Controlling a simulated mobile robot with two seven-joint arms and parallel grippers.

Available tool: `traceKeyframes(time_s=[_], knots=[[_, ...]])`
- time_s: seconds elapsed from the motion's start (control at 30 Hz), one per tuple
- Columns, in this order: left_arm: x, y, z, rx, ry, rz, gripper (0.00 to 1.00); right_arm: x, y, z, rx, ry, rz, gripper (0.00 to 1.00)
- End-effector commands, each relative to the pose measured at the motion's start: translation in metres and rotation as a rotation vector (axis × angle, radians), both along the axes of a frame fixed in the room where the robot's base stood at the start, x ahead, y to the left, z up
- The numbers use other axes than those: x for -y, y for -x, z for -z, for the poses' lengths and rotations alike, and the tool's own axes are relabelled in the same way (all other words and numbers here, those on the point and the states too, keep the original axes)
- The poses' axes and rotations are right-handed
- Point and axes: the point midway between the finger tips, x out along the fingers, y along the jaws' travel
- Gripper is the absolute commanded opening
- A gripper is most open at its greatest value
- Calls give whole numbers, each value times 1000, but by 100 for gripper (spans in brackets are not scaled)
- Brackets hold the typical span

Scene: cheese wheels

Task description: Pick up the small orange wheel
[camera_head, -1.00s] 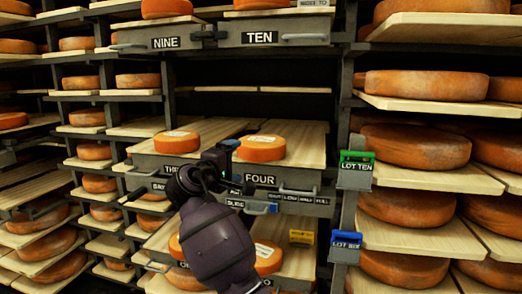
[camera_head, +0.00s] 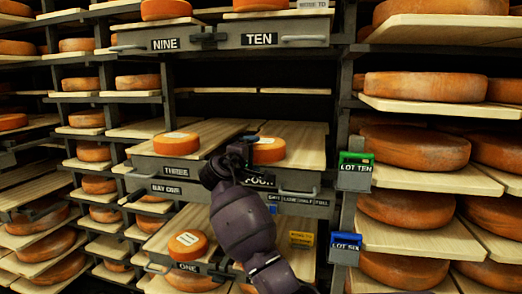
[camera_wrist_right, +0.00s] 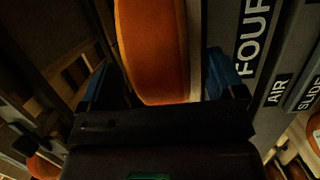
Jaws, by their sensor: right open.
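A small orange wheel (camera_head: 269,151) sits on the board above the FOUR label, its left side hidden by my right gripper (camera_head: 242,150). The gripper is at the front left of this wheel in the head view. In the right wrist view, an orange wheel (camera_wrist_right: 150,50) with a pale edge shows between the two blue fingers of my open right gripper (camera_wrist_right: 160,82). I cannot tell whether the fingers touch it. Another small orange wheel (camera_head: 177,143) with a white label sits above THREE, and one (camera_head: 187,244) above ONE. My left gripper is not in view.
The FOUR label (camera_wrist_right: 253,38) and shelf front are close beside the right finger in the wrist view. A green LOT TEN bin (camera_head: 355,170) and a blue LOT SIX bin (camera_head: 345,248) hang on the right post. Large wheels (camera_head: 414,147) fill the right racks.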

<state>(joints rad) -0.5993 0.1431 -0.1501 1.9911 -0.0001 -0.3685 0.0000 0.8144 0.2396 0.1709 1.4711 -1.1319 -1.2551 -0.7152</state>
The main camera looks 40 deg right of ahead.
Motion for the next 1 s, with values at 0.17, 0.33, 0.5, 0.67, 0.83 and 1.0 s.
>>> traceKeyframes(time_s=[0.17,0.33,0.5,0.67,0.83,1.0], knots=[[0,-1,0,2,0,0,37,0,0,0,0,0,0,88],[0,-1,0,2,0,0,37,0,0,0,0,0,0,62],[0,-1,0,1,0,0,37,0,0,0,0,-1,0,36],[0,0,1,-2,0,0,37,0,0,1,-1,0,0,12],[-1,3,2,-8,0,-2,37,-1,0,-3,5,4,-1,2],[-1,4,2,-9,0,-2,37,0,0,-4,5,3,-1,2]])
